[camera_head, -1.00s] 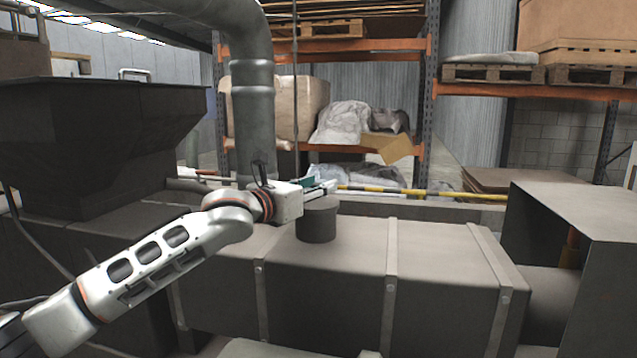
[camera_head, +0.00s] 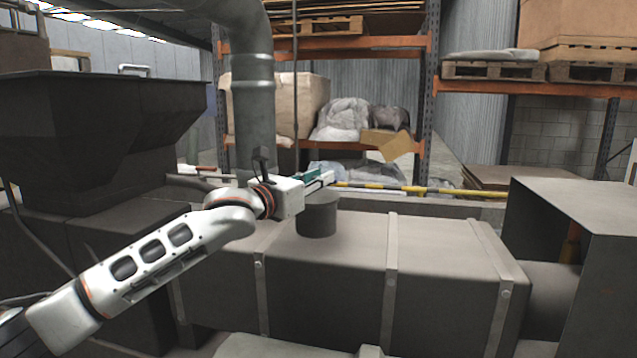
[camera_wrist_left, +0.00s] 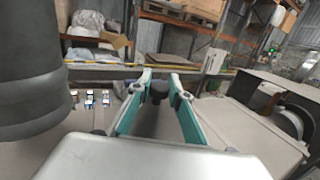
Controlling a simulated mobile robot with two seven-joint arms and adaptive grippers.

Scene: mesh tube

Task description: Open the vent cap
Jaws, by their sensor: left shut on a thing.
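The vent (camera_head: 317,216) is a short dark grey cylinder standing on the long grey duct box in the head view. My left gripper (camera_head: 325,180) is at the vent's top, reaching in from the left. In the left wrist view its two teal fingers (camera_wrist_left: 160,85) stand on either side of a small dark round-topped piece, which I take for the vent cap (camera_wrist_left: 158,90). The gripper is shut on it. The arm hides part of the cap in the head view, so I cannot tell how far it is lifted or turned. My right gripper is not in view.
A thick vertical pipe (camera_head: 254,115) rises just behind my left wrist. A dark hopper (camera_head: 95,130) stands at the left and a grey box housing (camera_head: 570,215) at the right. The duct top (camera_head: 440,240) right of the vent is clear. A yellow-black rail (camera_head: 400,188) runs behind.

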